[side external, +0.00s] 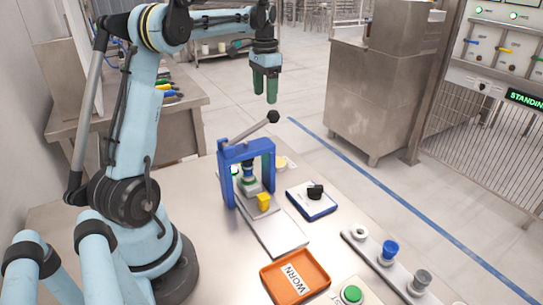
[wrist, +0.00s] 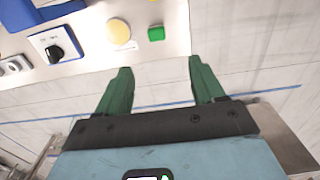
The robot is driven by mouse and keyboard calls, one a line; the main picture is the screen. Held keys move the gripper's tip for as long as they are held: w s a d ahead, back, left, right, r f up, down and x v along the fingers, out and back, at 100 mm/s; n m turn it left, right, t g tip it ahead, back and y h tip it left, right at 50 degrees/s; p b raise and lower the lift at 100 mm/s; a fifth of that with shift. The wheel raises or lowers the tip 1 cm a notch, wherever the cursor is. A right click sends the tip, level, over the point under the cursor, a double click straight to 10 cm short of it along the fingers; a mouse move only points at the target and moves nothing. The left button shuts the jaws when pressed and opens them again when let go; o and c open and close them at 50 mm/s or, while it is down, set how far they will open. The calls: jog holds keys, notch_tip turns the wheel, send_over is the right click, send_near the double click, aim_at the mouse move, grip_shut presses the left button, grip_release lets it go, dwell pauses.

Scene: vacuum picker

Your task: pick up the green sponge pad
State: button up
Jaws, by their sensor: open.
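The green sponge pad (wrist: 156,33) is a small green block lying on the pale table near its edge in the wrist view, to the right of a round cream disc. I cannot make it out in the side view, where the blue press stands in front of that area. My gripper (side external: 265,95) hangs high above the floor beyond the table in the side view, its two green fingers pointing down. In the wrist view my gripper (wrist: 159,66) is open and empty, and the pad appears beyond the gap between its fingertips.
The blue lever press (side external: 232,153) stands mid-table. The cream disc (wrist: 118,33) and a black-knob switch box (wrist: 57,46) lie left of the pad; the box also shows in the side view (side external: 310,207). An orange tray (side external: 318,269) with a WORN label sits nearer the front.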

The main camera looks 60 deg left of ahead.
notch_tip(320, 180, down, 12)
jog(key=shift+d+r, duration=0.1)
jog(key=shift+r, duration=0.15)
jog(key=shift+w+d+f, duration=0.1)
jog(key=shift+d+f, duration=0.05)
jog(key=shift+f, duration=1.2)
jog(key=shift+d+f, duration=0.15)
jog(key=shift+f, duration=1.2)
jog(key=c, duration=1)
jog(key=shift+c, duration=0.2)
jog(key=shift+r, duration=0.15)
